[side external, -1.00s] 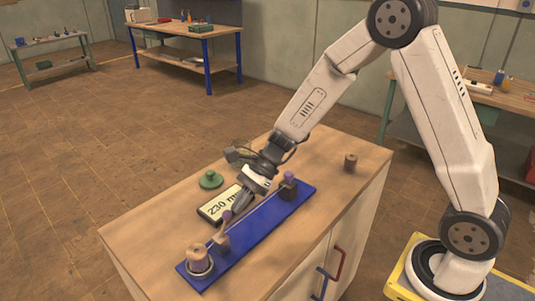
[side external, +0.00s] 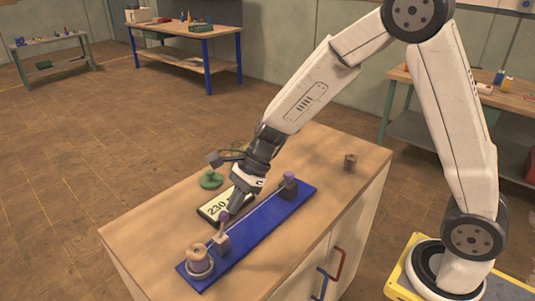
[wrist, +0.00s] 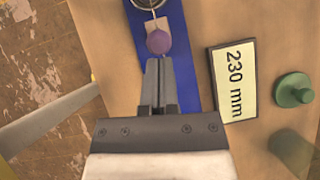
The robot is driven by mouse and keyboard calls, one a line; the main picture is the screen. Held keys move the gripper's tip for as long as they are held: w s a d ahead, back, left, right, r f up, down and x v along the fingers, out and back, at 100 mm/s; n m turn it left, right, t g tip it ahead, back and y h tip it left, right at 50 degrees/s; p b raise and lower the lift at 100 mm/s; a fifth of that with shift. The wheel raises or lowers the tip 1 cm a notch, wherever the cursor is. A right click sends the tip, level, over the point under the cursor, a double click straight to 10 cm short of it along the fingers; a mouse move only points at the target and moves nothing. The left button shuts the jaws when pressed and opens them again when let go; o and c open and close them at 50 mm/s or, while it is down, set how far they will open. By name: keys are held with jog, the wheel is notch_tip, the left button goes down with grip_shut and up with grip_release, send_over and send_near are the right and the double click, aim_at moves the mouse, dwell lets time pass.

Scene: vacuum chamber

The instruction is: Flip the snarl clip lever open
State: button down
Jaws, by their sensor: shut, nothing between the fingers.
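A blue board (side external: 262,228) lies on the cabinet top. On it, a clip with a small light block (side external: 221,243) carries a lever topped by a purple knob (side external: 223,216), standing roughly upright. My gripper (side external: 230,208) is shut and empty, pointing down at the knob from its right side. In the wrist view my shut fingertips (wrist: 156,63) lie just below the purple knob (wrist: 158,41); I cannot tell whether they touch it. The knob partly hides the light block (wrist: 153,25).
A spool (side external: 198,258) stands at the board's near end and a dark block with a purple top (side external: 288,187) at the far end. A "230 mm" display (side external: 215,206) and a green knob (side external: 211,180) lie beside the board. A brown spool (side external: 350,161) stands at the back right.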

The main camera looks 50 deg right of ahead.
aim_at(223, 218)
jog(key=shift+a+r+h, duration=0.25)
jog(key=shift+a+h, duration=0.25)
jog(key=shift+h, duration=0.15)
jog(key=shift+a+r+h, duration=0.2)
jog(key=shift+a+h, duration=0.3)
jog(key=shift+h, duration=0.15)
jog(key=shift+a+r+h, duration=0.2)
jog(key=shift+a+h, duration=0.75)
jog(key=shift+h, duration=0.05)
jog(key=shift+r, duration=0.25)
jog(key=shift+r, duration=0.6)
jog(key=shift+d+r, duration=0.3)
jog(key=shift+r, duration=0.1)
jog(key=a+v, duration=0.2)
jog(key=v, duration=1)
jog(key=shift+r, duration=0.25)
